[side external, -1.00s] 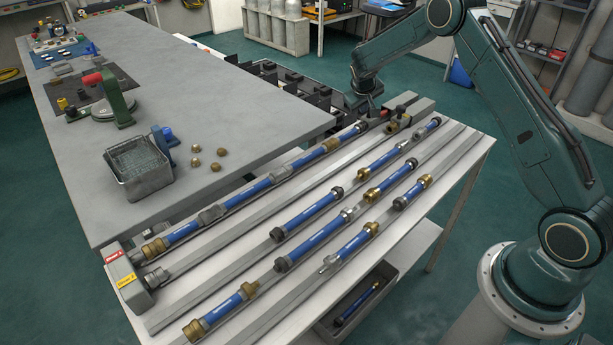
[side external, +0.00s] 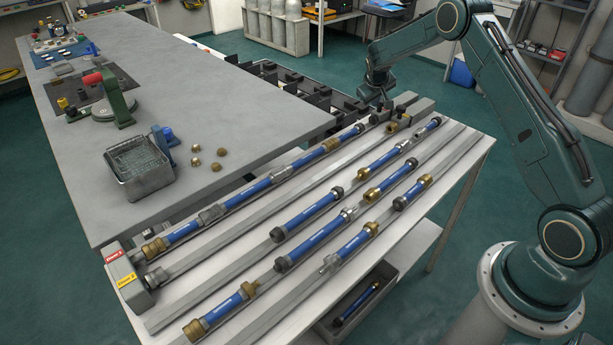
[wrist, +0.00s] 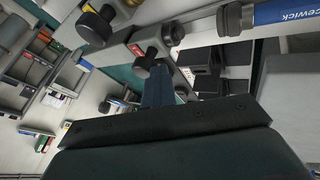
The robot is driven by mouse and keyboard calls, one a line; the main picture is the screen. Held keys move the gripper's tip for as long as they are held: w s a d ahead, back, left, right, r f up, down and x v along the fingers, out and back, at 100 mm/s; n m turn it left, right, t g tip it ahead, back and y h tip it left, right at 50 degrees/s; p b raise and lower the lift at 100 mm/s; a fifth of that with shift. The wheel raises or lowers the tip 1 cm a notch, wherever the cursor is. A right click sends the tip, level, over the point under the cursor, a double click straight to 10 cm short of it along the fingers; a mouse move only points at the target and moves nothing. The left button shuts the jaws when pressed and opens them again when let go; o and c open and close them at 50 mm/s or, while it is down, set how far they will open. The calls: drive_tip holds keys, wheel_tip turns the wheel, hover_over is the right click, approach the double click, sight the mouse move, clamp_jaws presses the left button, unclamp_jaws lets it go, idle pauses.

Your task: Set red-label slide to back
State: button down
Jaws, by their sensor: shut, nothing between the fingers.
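The red-label slide (wrist: 135,49) shows in the wrist view as a grey block with a small red label. A black round knob (wrist: 141,68) stands out from it. My gripper (wrist: 158,84) is shut and empty, its dark blue-grey fingers close beside this knob. I cannot tell whether they touch it. In the side external view my gripper (side external: 379,99) is at the far end of the panel, by the black knobs, and partly blends with the dark bins behind. The slide's label is too small to read there.
A second black knob (wrist: 95,27) lies left of the red-label one, near a yellow label. A blue hose (wrist: 283,12) runs at upper right. Rails with blue hoses (side external: 310,210) cover the panel. The red Diver 1 label (side external: 115,257) marks its near end. Black bins (side external: 310,92) stand behind.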

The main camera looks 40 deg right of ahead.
drive_tip(key=shift+d, duration=0.35)
drive_tip(key=s+a+r, duration=0.2)
drive_tip(key=a+r, duration=0.6)
drive_tip(key=a, duration=0.1)
drive_tip(key=shift+a+r, duration=0.3)
drive_tip(key=shift+s, duration=0.15)
